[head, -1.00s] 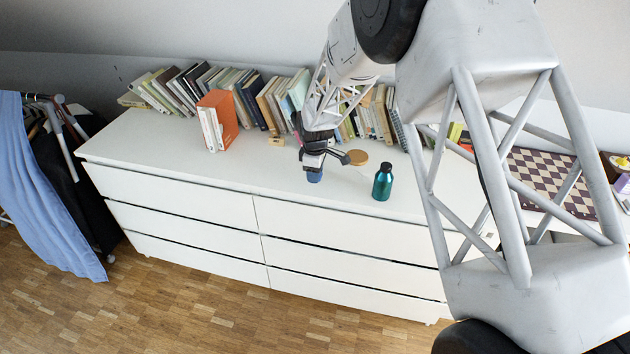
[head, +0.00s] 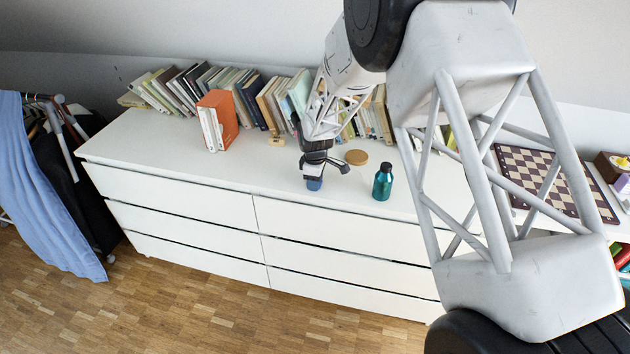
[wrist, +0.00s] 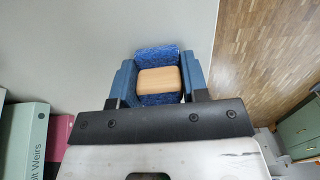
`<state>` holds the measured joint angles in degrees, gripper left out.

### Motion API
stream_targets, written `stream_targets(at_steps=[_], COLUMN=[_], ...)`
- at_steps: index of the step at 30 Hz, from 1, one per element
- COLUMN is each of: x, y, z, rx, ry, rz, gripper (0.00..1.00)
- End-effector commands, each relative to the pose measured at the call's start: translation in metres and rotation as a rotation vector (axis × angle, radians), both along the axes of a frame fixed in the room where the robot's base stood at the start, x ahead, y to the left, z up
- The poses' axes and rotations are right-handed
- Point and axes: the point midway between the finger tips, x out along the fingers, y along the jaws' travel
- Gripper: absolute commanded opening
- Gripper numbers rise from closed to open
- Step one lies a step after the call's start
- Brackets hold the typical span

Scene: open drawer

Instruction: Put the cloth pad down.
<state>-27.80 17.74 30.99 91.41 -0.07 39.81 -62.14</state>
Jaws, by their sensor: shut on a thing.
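The cloth pad (wrist: 157,54) is blue and speckled, with a light wooden block on it, in the wrist view. My gripper (wrist: 158,76) is shut on it, one blue finger on each side. In the head view my gripper (head: 314,181) is low over the right half of the white dresser top (head: 180,150), near its front edge. The pad is hard to tell from the blue fingers there. I cannot tell whether it touches the dresser top.
A teal bottle (head: 383,183) stands to the right of my gripper, and a round wooden disc (head: 357,157) lies behind it. An orange book (head: 222,118) and a row of books (head: 190,88) stand further back.

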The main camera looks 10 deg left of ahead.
Motion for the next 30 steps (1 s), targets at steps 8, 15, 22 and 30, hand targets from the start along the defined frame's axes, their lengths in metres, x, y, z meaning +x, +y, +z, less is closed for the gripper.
stream_targets(at_steps=[8, 15, 22, 30], x=[0.000, 0.000, 0.000, 0.000], y=[0.000, 0.000, 0.000, 0.000], z=[-0.003, -0.003, 0.001, 0.024], rx=[0.000, 0.000, 0.000, 0.001], ry=[0.000, 0.000, 0.000, -0.002], rz=[0.000, 0.000, 0.000, 0.000], gripper=[0.58, 0.67, 0.67, 0.67])
